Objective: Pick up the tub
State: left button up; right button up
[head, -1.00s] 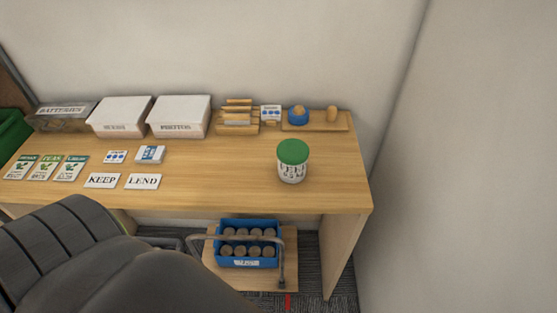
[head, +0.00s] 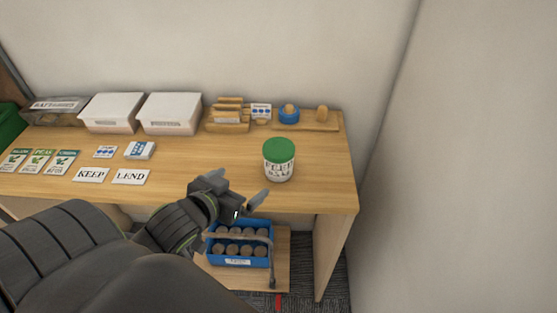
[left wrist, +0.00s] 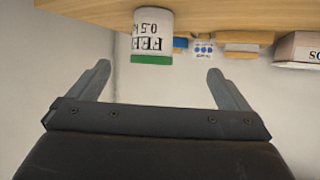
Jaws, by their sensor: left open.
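The tub (head: 279,162) is white with dark lettering and a green lid, and stands upright on the desk's right part, near the front. My left gripper (head: 236,187) is open and empty, in front of the tub and to its left, apart from it. In the left wrist view the tub (left wrist: 152,37) appears upside down, beyond the open fingers (left wrist: 158,82) and towards the left finger. My right gripper is not in view.
The wooden desk (head: 210,165) holds two white lidded boxes (head: 112,112), a wooden rack (head: 229,115), and a board (head: 305,127) at the back. Cards, including KEEP (head: 91,175), lie at left. A blue crate (head: 238,262) of cans sits below. A wall stands right.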

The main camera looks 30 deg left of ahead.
aim_at(269, 163)
pick_arm(q)
jog(key=b+x, duration=0.1)
jog(key=x, duration=0.2)
jog(key=r+b+x, duration=0.1)
jog(key=x, duration=0.3)
jog(key=b+x, duration=0.1)
jog(key=x, duration=0.3)
jog(key=shift+w+d+r, duration=0.2)
jog(key=shift+w+d, duration=0.15)
jog(key=shift+w, duration=0.05)
jog(key=shift+d+f+p+x, duration=0.15)
jog(key=shift+d+p+x, duration=0.1)
jog(key=shift+x, duration=1.3)
jog(key=shift+d+f+p+x, duration=0.1)
jog(key=shift+p+x, duration=0.1)
jog(key=shift+x, duration=1.35)
jog(key=shift+s, duration=0.1)
jog(key=c, duration=1.3)
jog(key=shift+r+t, duration=0.1)
jog(key=shift+t, duration=0.2)
jog(key=shift+c, duration=0.7)
